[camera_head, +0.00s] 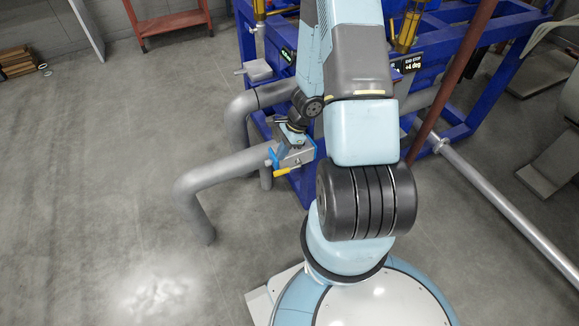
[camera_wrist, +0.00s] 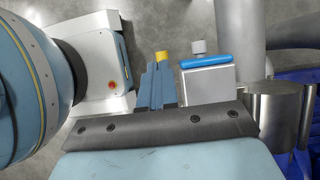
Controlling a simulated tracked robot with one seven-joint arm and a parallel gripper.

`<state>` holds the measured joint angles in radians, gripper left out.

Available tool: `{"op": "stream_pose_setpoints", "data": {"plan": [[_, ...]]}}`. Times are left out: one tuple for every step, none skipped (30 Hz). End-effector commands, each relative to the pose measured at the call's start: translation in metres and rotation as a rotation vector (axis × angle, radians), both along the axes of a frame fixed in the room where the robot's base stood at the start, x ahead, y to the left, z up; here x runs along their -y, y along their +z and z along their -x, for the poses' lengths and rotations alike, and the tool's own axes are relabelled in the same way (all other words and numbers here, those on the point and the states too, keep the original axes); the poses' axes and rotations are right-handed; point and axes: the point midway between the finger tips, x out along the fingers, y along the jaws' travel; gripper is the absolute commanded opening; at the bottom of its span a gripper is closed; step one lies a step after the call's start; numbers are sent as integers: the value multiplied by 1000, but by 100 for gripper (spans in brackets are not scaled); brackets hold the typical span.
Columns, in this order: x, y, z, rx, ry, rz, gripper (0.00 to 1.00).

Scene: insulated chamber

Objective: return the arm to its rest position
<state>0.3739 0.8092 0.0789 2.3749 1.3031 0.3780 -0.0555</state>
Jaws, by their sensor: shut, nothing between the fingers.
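My gripper (camera_head: 284,170) hangs at the end of my folded arm, left of the arm's thick black joint in the head view. It is small there, with blue and grey parts and a yellow tip, and it is shut and empty. It is in front of the blue frame, close to the bent grey pipes; I cannot tell whether it touches them. In the wrist view, blue and grey parts with a yellow tip show beyond the dark bracket, with my own base at the left. My upper arm hides part of the bench behind.
Bent grey pipes (camera_head: 221,174) stand left of my gripper. A blue frame (camera_head: 247,45) with equipment is behind my arm. A long grey pipe (camera_head: 500,205) runs across the floor at the right. A red cart (camera_head: 172,22) stands at the back. The left floor is mostly clear, with a whitish patch (camera_head: 158,288).

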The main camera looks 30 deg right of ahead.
Motion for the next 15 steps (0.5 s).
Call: {"op": "stream_pose_setpoints", "data": {"plan": [[0,0,0,0,0,0,0],[0,0,0,0,0,0,0],[0,0,0,0,0,0,0],[0,0,0,0,0,0,0],[0,0,0,0,0,0,0],[0,0,0,0,0,0,0],[0,0,0,2,1,0,0],[0,1,-1,4,4,0,0],[0,4,-2,10,10,1,0],[-1,7,-4,17,16,1,0],[-1,11,-5,25,26,1,0],[-2,18,-9,40,42,2,0],[-2,25,-11,54,57,4,0],[-3,32,-14,69,75,5,0],[-4,42,-18,91,101,8,0]]}}
